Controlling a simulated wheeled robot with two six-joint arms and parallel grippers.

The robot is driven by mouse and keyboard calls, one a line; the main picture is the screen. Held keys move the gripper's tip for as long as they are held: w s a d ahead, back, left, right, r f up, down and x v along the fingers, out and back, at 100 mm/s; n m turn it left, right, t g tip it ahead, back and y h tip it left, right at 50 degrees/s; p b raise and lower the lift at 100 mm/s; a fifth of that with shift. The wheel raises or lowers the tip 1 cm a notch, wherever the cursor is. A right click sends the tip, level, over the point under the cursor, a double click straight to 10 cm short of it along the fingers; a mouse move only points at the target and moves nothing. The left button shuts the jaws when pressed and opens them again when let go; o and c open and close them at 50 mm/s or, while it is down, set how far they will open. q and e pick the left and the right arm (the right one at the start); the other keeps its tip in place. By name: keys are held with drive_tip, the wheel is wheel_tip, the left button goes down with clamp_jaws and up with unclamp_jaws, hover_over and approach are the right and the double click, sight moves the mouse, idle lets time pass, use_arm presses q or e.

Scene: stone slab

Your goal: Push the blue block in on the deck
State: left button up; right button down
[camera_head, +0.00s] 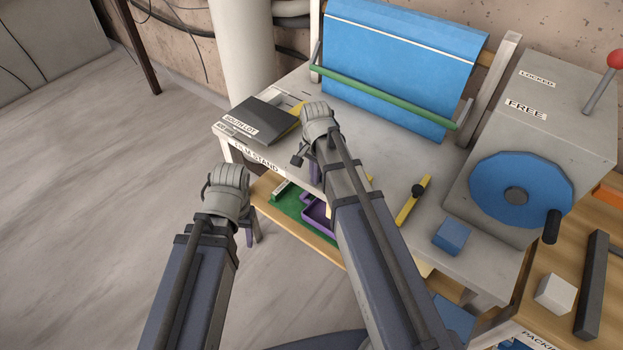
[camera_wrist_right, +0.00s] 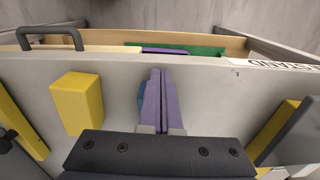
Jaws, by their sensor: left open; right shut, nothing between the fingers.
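In the right wrist view a blue block (camera_wrist_right: 142,108) shows only as a narrow strip at the left of my right gripper's purple fingers. The fingers hide the rest, and I cannot tell if they touch it. My right gripper (camera_wrist_right: 157,100) is shut and empty, low over the grey deck (camera_wrist_right: 215,95) near its front edge. In the head view my right arm covers that spot. Another blue block (camera_head: 452,236) sits on the deck's right part, away from both grippers. My left gripper (camera_head: 253,232) is open, left of the stand and clear of the deck.
A yellow block (camera_wrist_right: 76,102) stands left of the right fingers. A yellow bar with a black knob (camera_head: 412,203) lies farther right. A dark box (camera_head: 254,119) sits at the deck's left end. An open drawer (camera_head: 290,214) is below, and a blue crank wheel (camera_head: 520,188) stands right.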

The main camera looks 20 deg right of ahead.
drive_tip(key=w+d, duration=0.2)
drive_tip(key=d, duration=0.1)
drive_tip(key=w+d, duration=0.2)
drive_tip(key=d, duration=0.1)
drive_tip(key=w+d, duration=0.3)
drive_tip(key=d, duration=0.1)
drive_tip(key=shift+s+a, duration=0.1)
